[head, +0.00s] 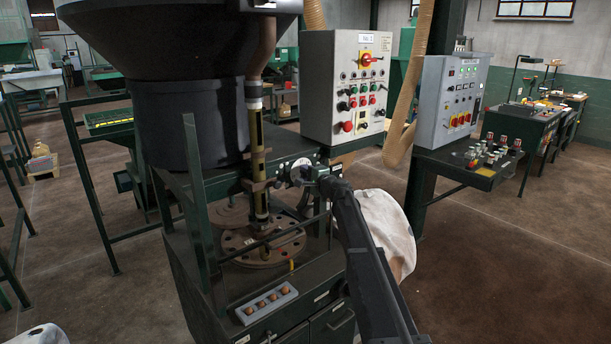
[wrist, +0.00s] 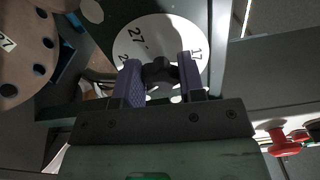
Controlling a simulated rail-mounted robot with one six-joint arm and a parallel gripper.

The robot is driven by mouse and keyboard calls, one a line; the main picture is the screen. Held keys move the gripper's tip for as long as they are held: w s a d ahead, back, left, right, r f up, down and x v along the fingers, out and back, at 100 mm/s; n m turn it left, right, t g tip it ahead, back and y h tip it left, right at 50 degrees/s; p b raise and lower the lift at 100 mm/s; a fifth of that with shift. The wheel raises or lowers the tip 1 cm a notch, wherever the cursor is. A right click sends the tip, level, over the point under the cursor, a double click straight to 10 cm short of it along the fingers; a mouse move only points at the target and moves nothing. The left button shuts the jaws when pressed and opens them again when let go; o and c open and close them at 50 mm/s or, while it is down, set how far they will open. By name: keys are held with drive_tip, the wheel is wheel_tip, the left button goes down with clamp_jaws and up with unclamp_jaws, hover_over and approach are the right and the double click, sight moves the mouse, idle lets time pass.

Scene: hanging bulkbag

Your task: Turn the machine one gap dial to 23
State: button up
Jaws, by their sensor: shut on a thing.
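The gap dial (wrist: 155,33) is a white disc with black numbers, seen close in the wrist view; 27 and 17 are readable and another number is partly hidden by a finger. Its dark knob (wrist: 158,70) stands at the dial's centre. My gripper (wrist: 160,78) is shut on this knob, one finger on each side. In the head view the dial (head: 301,166) is a small white disc on the dark green machine, with my gripper (head: 303,178) at it. The pointer and the exact setting cannot be read.
A brown disc with holes (head: 262,246) lies on the machine bed left of my arm. A white control box (head: 345,85) stands behind, and a white sack (head: 388,228) hangs to the right.

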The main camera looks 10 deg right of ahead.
idle(0.4)
drive_tip(key=o, duration=0.9)
drive_tip(key=shift+s, duration=0.1)
drive_tip(key=v, duration=1)
drive_tip(key=shift+s+d, duration=0.25)
drive_tip(key=shift+s, duration=0.05)
